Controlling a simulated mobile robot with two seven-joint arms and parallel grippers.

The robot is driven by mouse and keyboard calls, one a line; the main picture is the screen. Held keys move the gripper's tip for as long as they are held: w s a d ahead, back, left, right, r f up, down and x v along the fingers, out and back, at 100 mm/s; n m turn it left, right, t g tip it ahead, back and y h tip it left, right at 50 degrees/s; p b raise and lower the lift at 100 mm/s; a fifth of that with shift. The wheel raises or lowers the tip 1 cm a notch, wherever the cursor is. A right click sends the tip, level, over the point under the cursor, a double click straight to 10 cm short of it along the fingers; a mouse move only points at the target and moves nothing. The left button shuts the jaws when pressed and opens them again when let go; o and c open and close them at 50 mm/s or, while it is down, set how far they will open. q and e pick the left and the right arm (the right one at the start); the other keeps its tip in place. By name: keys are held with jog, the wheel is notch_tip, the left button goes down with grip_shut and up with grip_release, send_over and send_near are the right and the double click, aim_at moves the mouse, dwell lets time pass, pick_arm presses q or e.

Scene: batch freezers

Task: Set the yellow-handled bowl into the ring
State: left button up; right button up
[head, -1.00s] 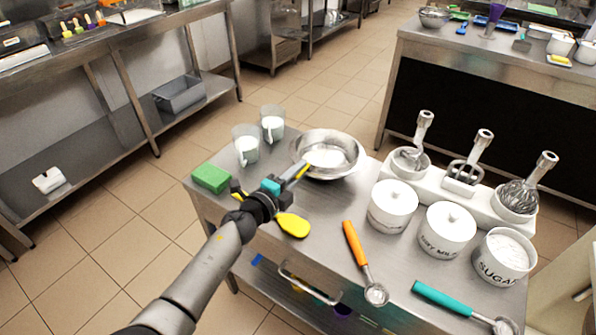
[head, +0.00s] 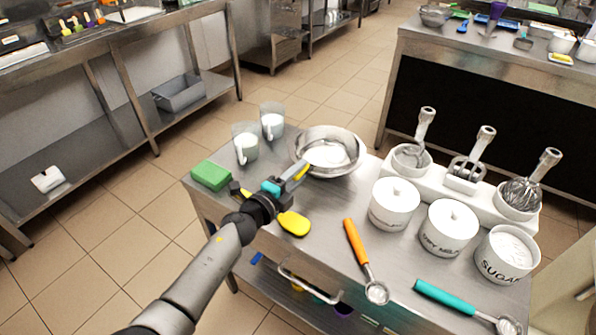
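A steel bowl (head: 345,169) with white contents stands at the back of the steel worktable. A yellow handle (head: 301,172) shows at its near left side. My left gripper (head: 294,178) reaches in from the lower left, its fingertips at this handle. The arm's angle hides whether the fingers are closed on it. I cannot make out a separate ring; one may be hidden under or around the bowl. My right gripper is not in view.
A green block (head: 210,176), two glass jugs (head: 246,146) and a yellow spatula (head: 294,223) lie around my gripper. White canisters (head: 447,228), a whisk stand (head: 462,182), an orange scoop (head: 356,245) and a teal scoop (head: 445,297) fill the right side.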

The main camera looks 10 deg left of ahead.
pick_arm(q)
jog(key=shift+o, duration=1.3)
jog(key=shift+r, duration=0.15)
jog(key=shift+f, duration=0.2)
jog(key=shift+s+a+r, duration=0.15)
jog(key=shift+s+a, duration=0.1)
jog(key=shift+s, duration=0.3)
jog(key=p+v, duration=0.2)
jog(key=v, duration=1.2)
